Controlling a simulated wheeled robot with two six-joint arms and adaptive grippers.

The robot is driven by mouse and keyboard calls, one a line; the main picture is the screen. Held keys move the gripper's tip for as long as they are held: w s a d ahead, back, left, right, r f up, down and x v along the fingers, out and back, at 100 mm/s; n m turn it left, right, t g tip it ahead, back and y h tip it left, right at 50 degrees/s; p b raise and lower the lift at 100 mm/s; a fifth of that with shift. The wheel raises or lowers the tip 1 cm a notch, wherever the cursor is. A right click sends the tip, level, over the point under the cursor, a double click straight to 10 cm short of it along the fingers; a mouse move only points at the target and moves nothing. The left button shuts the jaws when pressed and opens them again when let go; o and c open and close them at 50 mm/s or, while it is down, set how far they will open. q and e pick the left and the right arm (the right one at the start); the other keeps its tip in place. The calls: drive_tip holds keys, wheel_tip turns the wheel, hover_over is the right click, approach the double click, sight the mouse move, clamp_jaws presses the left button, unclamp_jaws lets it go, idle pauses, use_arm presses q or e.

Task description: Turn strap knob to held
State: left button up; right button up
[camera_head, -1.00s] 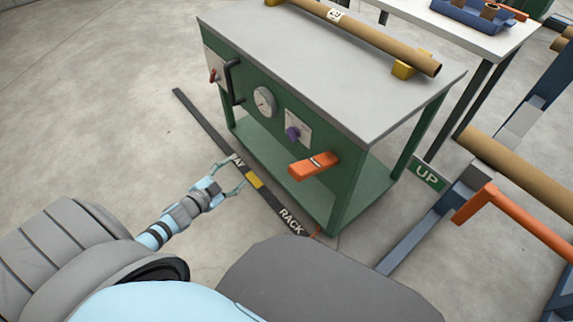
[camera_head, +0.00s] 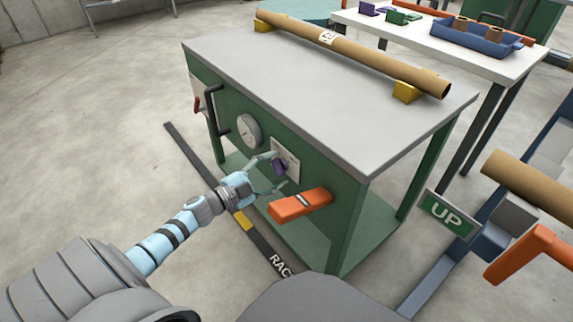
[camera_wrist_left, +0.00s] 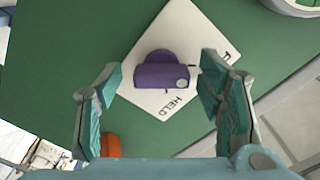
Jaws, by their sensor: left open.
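The purple strap knob (camera_head: 279,167) sits on a white plate (camera_head: 291,160) on the green front panel of the bench. In the left wrist view the knob (camera_wrist_left: 162,73) shows a grip bar with a pale dot at its right end. The plate (camera_wrist_left: 185,27) reads HELD below the knob; another label at its right edge is cut off. My left gripper (camera_head: 279,173) is open in front of the knob. In the left wrist view its fingers (camera_wrist_left: 165,105) stand on either side of the knob, apart from it. My right gripper is not in view.
An orange lever (camera_head: 300,205) juts out just below the knob. A round gauge (camera_head: 248,131) and a black handle (camera_head: 214,113) are to its left. A cardboard tube (camera_head: 350,52) lies on yellow blocks on the grey bench top (camera_head: 300,95).

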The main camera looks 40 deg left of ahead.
use_arm(q)
drive_tip(key=shift+w, duration=0.1)
drive_tip(key=shift+a, duration=0.1)
drive_tip(key=c, duration=1.1)
drive_tip(key=shift+c, duration=0.2)
drive_tip(key=shift+r+m+b, duration=0.15)
drive_tip(key=shift+m+b, duration=0.75)
drive_tip(key=shift+m, duration=7)
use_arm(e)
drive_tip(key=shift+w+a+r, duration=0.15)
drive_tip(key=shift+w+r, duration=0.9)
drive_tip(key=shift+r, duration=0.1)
